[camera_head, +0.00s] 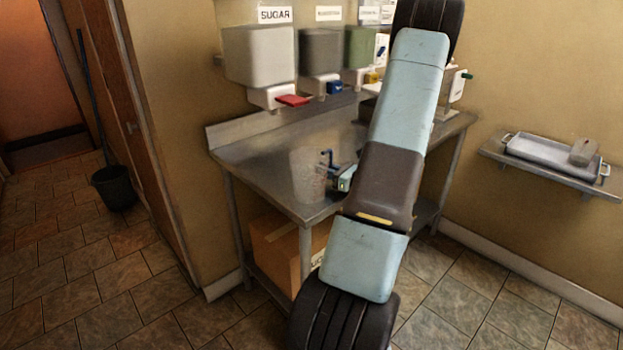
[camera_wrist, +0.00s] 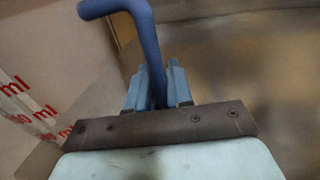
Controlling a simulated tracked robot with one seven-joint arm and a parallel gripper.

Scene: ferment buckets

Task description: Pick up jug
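The jug (camera_head: 307,176) is see-through with a blue handle, near the front edge of the steel table. In the wrist view its clear wall with red "ml" marks (camera_wrist: 30,112) fills the left side. The blue handle (camera_wrist: 140,35) rises between the two light-blue fingers of my gripper (camera_wrist: 157,88). The fingers lie close against the handle on both sides and look shut on it. My gripper (camera_head: 334,178) also shows just right of the jug in the head view. Whether the jug's base touches the table is not clear.
The steel table (camera_head: 255,160) is mostly bare on its left. Dispensers stand at the back, including one under the SUGAR label (camera_head: 258,55). A cardboard box (camera_head: 275,245) sits beneath. A wall shelf with a tray (camera_head: 550,155) is at right. My arm hides the table's right part.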

